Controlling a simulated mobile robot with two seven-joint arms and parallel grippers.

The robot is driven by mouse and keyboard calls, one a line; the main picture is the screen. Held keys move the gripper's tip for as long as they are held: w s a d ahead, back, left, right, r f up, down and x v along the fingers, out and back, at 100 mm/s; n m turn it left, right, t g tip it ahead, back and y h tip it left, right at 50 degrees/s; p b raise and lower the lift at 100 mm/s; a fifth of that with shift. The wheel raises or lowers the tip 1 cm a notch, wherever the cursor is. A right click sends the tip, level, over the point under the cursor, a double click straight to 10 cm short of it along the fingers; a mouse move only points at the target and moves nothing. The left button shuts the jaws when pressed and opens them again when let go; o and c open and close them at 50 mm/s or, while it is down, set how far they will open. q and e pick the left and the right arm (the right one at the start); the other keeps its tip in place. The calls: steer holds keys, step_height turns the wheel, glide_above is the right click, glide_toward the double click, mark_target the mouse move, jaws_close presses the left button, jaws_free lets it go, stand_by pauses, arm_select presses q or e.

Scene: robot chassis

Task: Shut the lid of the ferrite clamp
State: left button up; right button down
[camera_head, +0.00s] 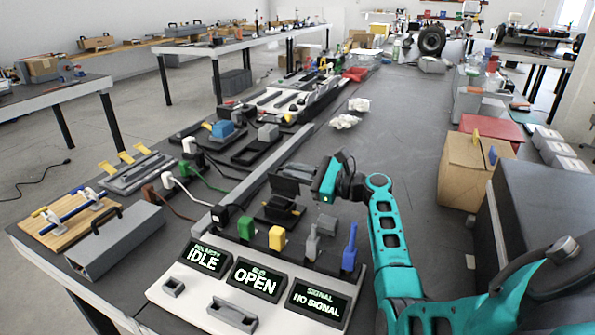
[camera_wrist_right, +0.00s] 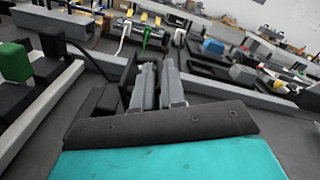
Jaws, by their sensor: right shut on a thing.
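My right gripper (camera_head: 277,178) reaches in from the right, just above and behind a small black block with a yellow-orange part (camera_head: 280,210), which looks like the ferrite clamp. In the right wrist view the two grey fingers (camera_wrist_right: 157,72) are close together. Dark parts of what seems to be the same clamp (camera_wrist_right: 104,104) show beside and left of the fingers, one part standing upright. The fingers are shut at this clamp, seemingly on its lid; the contact itself is hidden. How far the lid stands open cannot be told. My left gripper is not in view.
A long grey rail (camera_head: 262,172) runs left of the gripper. The table behind the gripper is mostly clear.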

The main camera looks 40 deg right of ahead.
steer(key=shift+s+a+n, duration=0.15)
steer(key=shift+a+n, duration=0.05)
steer(key=shift+n, duration=0.2)
steer(key=c, duration=1.5)
jaws_free()
steer(key=shift+r, duration=0.1)
steer(key=v, duration=0.7)
steer(key=shift+s+d+p, duration=0.15)
steer(key=shift+s+p, duration=0.1)
steer(key=shift+p, duration=0.15)
